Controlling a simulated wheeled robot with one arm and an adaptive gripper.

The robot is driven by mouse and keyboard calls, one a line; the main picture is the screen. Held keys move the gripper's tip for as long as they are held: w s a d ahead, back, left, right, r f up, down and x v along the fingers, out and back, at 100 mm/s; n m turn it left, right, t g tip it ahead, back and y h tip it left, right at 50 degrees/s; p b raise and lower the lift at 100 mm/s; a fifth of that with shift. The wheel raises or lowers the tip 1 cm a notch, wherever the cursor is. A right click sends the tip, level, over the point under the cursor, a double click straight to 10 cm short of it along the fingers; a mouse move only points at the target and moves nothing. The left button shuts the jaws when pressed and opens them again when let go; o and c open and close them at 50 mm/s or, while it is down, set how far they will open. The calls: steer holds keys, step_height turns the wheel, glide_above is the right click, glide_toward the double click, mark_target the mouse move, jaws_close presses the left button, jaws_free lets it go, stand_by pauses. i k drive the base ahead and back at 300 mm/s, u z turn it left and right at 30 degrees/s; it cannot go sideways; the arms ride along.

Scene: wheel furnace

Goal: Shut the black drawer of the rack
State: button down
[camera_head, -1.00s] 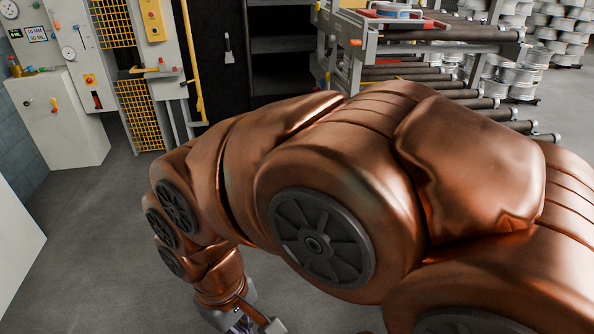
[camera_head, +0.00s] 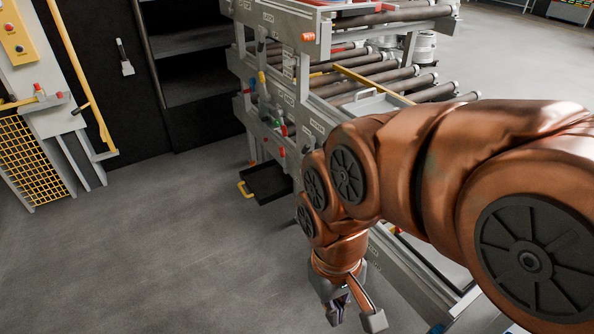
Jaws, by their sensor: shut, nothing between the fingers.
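The black drawer (camera_head: 268,181) sticks out from the lower part of the grey rack (camera_head: 279,98), near the middle of the picture. It has a yellow handle (camera_head: 244,189) on its left end and sits low, close above the floor. My gripper (camera_head: 352,318) is at the bottom of the picture, below and to the right of the drawer and well apart from it. Its fingers point down and hold nothing. My copper arm hides part of the rack's front and lower side.
Rollers (camera_head: 387,83) run across the rack's levels. A dark cabinet with open shelves (camera_head: 195,75) stands behind, left of the rack. A yellow rail (camera_head: 80,75) and yellow mesh guard (camera_head: 33,158) are at the left. The grey floor (camera_head: 160,250) left of the drawer is clear.

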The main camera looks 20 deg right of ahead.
mark_target(266, 182)
steer(key=z, duration=0.4)
steer(key=i, duration=1.65)
steer(key=u, duration=0.65)
steer(key=i, duration=0.95)
steer(key=u, duration=1.2)
steer(key=i, duration=0.3)
steer(key=u, duration=0.35)
